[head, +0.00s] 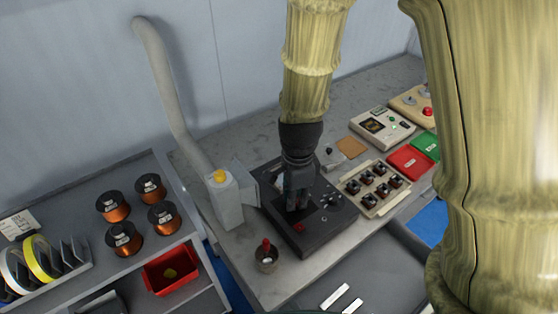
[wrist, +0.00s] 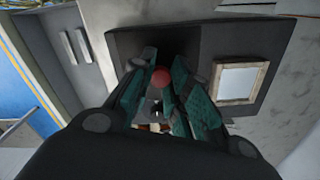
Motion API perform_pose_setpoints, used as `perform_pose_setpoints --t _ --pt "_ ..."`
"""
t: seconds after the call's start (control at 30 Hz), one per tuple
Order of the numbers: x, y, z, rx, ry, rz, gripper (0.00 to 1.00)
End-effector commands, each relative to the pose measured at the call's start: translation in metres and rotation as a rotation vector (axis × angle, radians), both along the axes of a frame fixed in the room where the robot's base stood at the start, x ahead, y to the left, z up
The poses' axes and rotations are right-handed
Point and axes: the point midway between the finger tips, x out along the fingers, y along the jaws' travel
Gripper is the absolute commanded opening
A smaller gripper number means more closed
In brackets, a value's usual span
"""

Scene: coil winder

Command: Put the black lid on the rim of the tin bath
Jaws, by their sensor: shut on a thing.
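My gripper (head: 297,205) is low over a dark unit with knobs (head: 330,225) on the bench, and its fingers point down. In the wrist view, the teal-padded fingers (wrist: 162,65) are closed in around something dark, which I take to be the black lid; its outline is mostly hidden. A red ball (wrist: 161,77) shows between the fingertips; I cannot tell whether it belongs to the lid. The tin bath (wrist: 219,80) looks like the bright square with a tan rim, beside the fingers on the right and uncovered.
A pale box with a yellow button (head: 226,205) and a hose stands left of the unit. A small pot with a red top (head: 266,260) is in front. A beige tray of small parts (head: 398,200) lies close on the right. Copper spools (head: 122,240) stand far left.

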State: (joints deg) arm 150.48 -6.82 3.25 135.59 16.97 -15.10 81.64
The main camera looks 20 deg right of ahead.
Motion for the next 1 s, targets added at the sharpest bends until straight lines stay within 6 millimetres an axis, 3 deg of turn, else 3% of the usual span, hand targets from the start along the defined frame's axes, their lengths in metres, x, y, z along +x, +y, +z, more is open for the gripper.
perform_pose_setpoints --t 0.7,0.83,1.0 --pt "0.133 -0.016 -0.01 0.0 0.0 -0.001 0.0" --pt "0.15 -0.017 -0.013 0.0 0.0 0.0 0.0" --pt "0.157 -0.018 -0.015 0.0 0.0 0.0 0.0"
